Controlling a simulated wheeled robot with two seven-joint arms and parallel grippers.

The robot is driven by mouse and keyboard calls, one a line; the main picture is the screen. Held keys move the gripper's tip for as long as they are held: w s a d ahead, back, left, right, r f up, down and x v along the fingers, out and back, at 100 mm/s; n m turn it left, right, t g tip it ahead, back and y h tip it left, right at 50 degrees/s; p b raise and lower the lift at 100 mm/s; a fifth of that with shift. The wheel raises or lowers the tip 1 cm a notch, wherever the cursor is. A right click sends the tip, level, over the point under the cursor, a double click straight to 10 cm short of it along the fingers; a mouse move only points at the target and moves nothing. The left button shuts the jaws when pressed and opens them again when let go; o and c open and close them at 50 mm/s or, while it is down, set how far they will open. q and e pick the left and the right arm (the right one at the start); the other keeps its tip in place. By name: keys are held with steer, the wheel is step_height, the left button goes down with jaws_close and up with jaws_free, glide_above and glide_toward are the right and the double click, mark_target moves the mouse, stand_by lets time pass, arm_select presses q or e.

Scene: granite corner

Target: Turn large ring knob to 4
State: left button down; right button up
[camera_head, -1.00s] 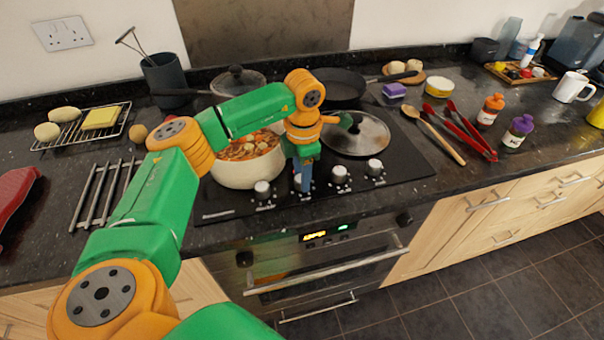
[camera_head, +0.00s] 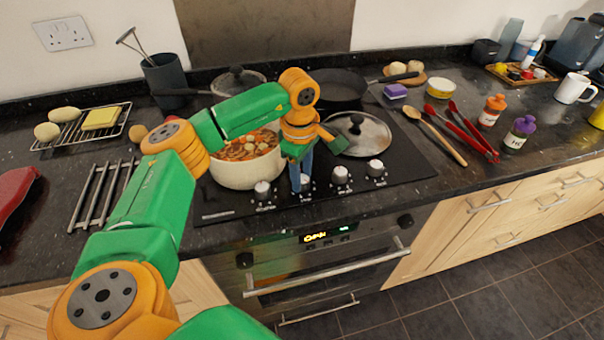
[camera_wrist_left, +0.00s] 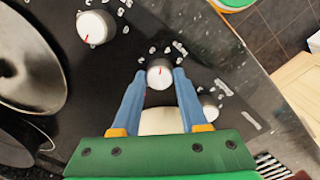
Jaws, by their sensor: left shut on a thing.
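A row of silver-white hob knobs runs along the front of the black hob. My left gripper (camera_head: 302,187) points down at the second knob from the left, which its blue fingers mostly hide in the head view. In the left wrist view this knob (camera_wrist_left: 160,74) sits between the two blue fingertips, which are shut on its sides. A red pointer line and white markings show, but the numbers are too small to read. A neighbouring knob (camera_wrist_left: 95,28) and a partly hidden knob (camera_wrist_left: 209,109) show on either side. My right gripper is not in view.
A cream pot of stew (camera_head: 247,170) stands just left of my gripper. A glass lid (camera_head: 358,135) lies behind and to the right. Other knobs (camera_head: 340,175) stand close on the right. The oven front (camera_head: 325,262) drops away below the counter edge.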

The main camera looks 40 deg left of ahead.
arm_select(q)
steer(key=shift+m, duration=1.1)
steer(key=shift+c, duration=2.2)
jaws_free()
step_height(320, 180, up, 7)
steer(key=shift+s+r+b, duration=0.1)
steer(key=shift+s+b, duration=0.05)
steer(key=shift+b, duration=0.4)
steer(key=shift+a, duration=0.1)
